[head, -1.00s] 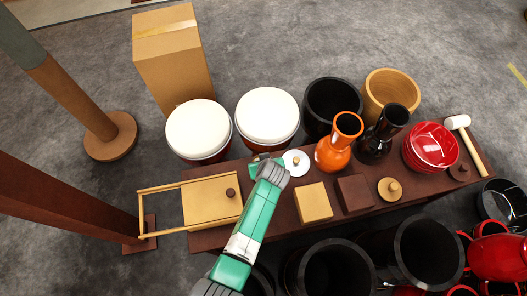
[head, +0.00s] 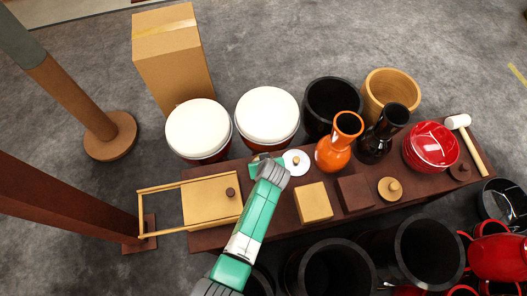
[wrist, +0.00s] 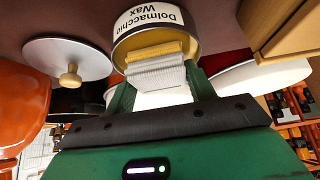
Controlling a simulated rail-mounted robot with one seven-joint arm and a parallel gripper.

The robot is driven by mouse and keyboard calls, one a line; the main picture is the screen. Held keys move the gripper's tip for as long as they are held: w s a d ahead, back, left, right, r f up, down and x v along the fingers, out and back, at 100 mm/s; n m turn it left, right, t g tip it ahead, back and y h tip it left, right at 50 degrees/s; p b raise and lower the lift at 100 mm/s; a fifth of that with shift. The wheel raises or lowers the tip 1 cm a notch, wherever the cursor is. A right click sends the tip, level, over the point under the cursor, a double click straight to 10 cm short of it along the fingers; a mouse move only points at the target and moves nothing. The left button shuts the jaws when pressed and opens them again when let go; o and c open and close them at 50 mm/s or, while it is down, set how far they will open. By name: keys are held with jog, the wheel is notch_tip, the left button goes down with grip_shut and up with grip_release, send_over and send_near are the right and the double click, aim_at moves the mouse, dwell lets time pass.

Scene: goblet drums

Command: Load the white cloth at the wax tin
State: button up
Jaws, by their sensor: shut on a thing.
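The wax tin (wrist: 155,22), labelled "Dolmacchio Wax", stands open in the wrist view, with yellow wax (wrist: 150,50) showing in its mouth. My gripper (wrist: 160,92) is shut on the white cloth (wrist: 160,98), which sits between its two green fingers. The cloth's grey-white ribbed end reaches the tin's mouth and overlaps the wax; I cannot tell how firmly it touches. A silver lid (wrist: 65,60) with a wooden knob lies beside the tin. In the head view the lid (head: 296,162) is just right of my gripper, and my wrist mostly hides the tin and cloth.
An orange vase (head: 334,150) and a black vase (head: 374,145) stand right of the lid on the dark bench (head: 425,186). White-headed drums (head: 267,116) stand behind.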

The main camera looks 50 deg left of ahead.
jog(key=shift+f, duration=0.15)
notch_tip(320, 180, up, 7)
jog(key=p, duration=0.6)
jog(key=shift+r+p, duration=0.2)
jog(key=shift+p, duration=0.1)
jog(key=shift+f, duration=0.1)
dwell(0.4)
